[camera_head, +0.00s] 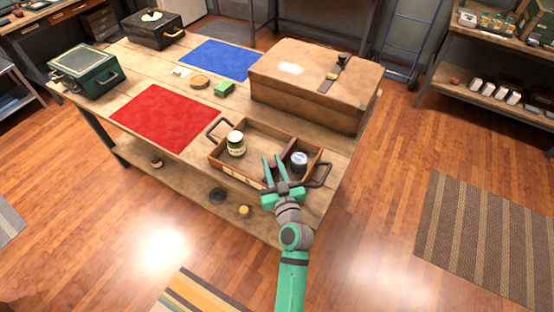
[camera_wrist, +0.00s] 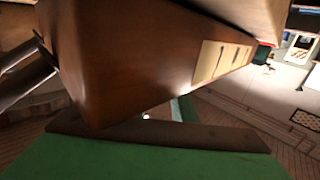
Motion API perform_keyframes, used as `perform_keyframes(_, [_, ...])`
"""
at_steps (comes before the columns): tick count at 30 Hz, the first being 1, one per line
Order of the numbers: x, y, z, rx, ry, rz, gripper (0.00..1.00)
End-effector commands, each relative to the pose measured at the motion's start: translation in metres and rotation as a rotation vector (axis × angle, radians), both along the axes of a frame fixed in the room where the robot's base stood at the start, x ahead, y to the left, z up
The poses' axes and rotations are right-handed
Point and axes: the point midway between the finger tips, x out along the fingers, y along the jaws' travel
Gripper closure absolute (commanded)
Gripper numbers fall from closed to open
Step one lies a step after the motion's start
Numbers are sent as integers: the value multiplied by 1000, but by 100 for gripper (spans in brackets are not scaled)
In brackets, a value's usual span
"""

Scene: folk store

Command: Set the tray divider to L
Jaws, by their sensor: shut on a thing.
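The wooden tray (camera_head: 222,168) stands on the table's near side, with black handles at both ends. Its divider (camera_head: 288,150) crosses it right of the middle, leaving a larger left compartment. A jar with a pale lid (camera_head: 236,143) stands in the left compartment. A round blue-and-white container (camera_head: 299,160) is right of the divider. My gripper (camera_head: 273,160) is at the divider's near end, shut on it; the fingers hide the exact contact. In the wrist view, the tray's outer wall (camera_wrist: 125,60) with a marked pale label plate (camera_wrist: 220,62) is close above a green finger.
A large brown case (camera_head: 315,80) stands behind the tray. A red mat (camera_head: 165,117) and a blue mat (camera_head: 220,60) lie to the left and back. A green box (camera_head: 87,72) and a black case (camera_head: 153,30) stand farther left.

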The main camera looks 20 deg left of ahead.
Motion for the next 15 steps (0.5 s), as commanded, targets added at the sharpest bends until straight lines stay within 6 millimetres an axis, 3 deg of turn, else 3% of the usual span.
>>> perform_keyframes(12, [-5, 2, -1, -1, 2, 14, 100])
perform_keyframes(13, [-4, 1, -1, -1, 2, 13, 74])
perform_keyframes(15, [-4, 1, -1, -1, 2, 14, 57])
